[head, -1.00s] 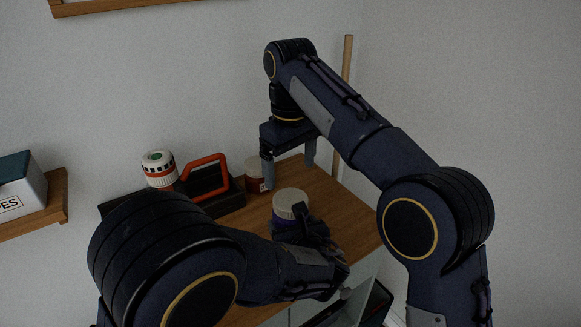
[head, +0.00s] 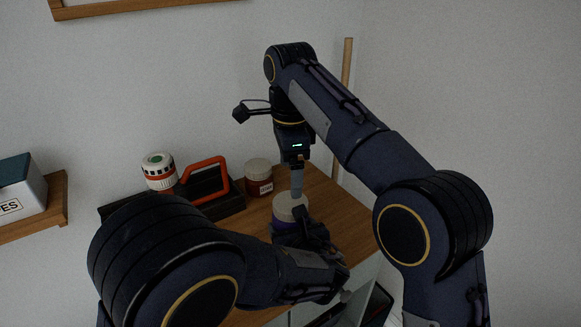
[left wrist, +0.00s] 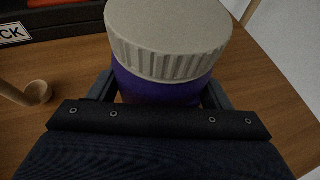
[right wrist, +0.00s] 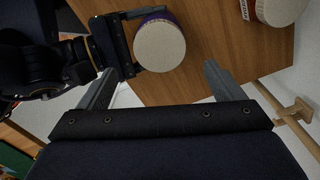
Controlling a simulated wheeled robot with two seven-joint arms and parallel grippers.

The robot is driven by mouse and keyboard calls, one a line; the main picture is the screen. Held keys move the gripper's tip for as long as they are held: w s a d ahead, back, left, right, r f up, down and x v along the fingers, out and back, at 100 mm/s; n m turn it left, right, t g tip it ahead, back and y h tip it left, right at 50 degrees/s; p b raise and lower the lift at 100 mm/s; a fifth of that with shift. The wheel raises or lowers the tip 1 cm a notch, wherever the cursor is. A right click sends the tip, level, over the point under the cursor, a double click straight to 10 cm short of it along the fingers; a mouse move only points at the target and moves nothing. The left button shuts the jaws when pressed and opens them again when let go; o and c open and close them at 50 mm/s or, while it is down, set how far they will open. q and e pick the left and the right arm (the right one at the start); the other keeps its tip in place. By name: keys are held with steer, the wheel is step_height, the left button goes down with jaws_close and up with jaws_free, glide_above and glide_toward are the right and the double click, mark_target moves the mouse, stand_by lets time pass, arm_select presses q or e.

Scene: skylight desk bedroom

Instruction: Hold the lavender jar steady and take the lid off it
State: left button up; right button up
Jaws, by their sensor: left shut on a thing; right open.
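The lavender jar (left wrist: 150,90) stands on the wooden cabinet top, its body deep purple under a ribbed cream lid (left wrist: 168,38). The lid also shows in the head view (head: 290,207) and from above in the right wrist view (right wrist: 160,46). My left gripper (left wrist: 160,92) is shut on the jar's body, one finger on each side, below the lid. My right gripper (right wrist: 158,80) is open and points down above the lid; in the head view its finger (head: 297,182) overlaps the lid. In the right wrist view the lid lies ahead of the fingers, and I see no contact.
A red-brown jar with a cream lid (head: 259,170) stands behind the lavender jar. A dark box with an orange handle (head: 207,178) and a white-and-red canister (head: 159,170) are to the left. The wooden top (head: 340,205) is bare at right.

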mark_target(291, 201)
steer(key=shift+f, duration=3.95)
